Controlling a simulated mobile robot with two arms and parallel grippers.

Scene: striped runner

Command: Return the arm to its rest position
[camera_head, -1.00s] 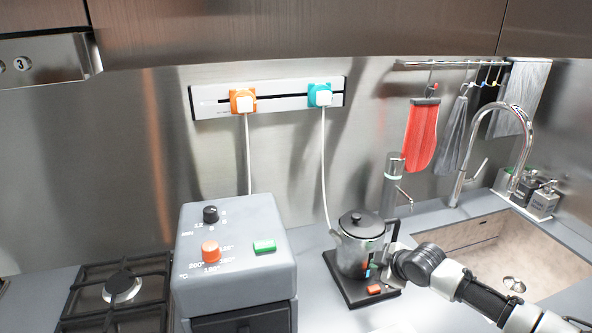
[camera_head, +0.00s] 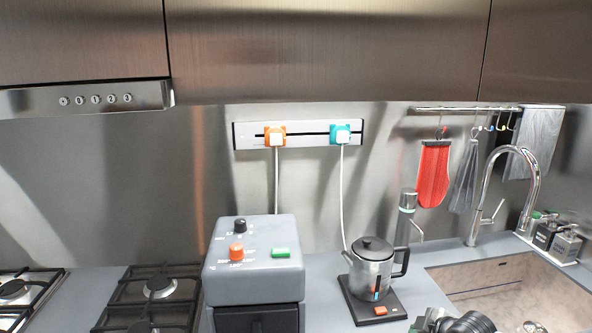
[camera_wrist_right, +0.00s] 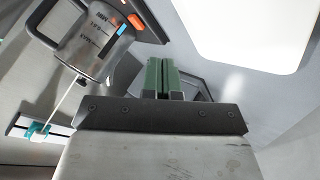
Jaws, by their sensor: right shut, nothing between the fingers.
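My right gripper (camera_wrist_right: 162,78) shows in the right wrist view with its two green fingers together and nothing between them. In the head view only part of my right arm shows at the bottom edge, right of the kettle base, and its fingers cannot be made out. The steel kettle (camera_head: 371,271) with a black lid and handle stands upright on its black base (camera_head: 362,315). The kettle also shows at the upper left of the right wrist view (camera_wrist_right: 92,50), apart from the fingers. My left gripper is out of view.
A grey oven (camera_head: 252,262) with knobs stands left of the kettle, beside a gas hob (camera_head: 160,290). The sink (camera_head: 505,280) and tap (camera_head: 489,200) are at the right. Orange (camera_head: 275,137) and teal (camera_head: 341,135) plugs sit on the wall rail.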

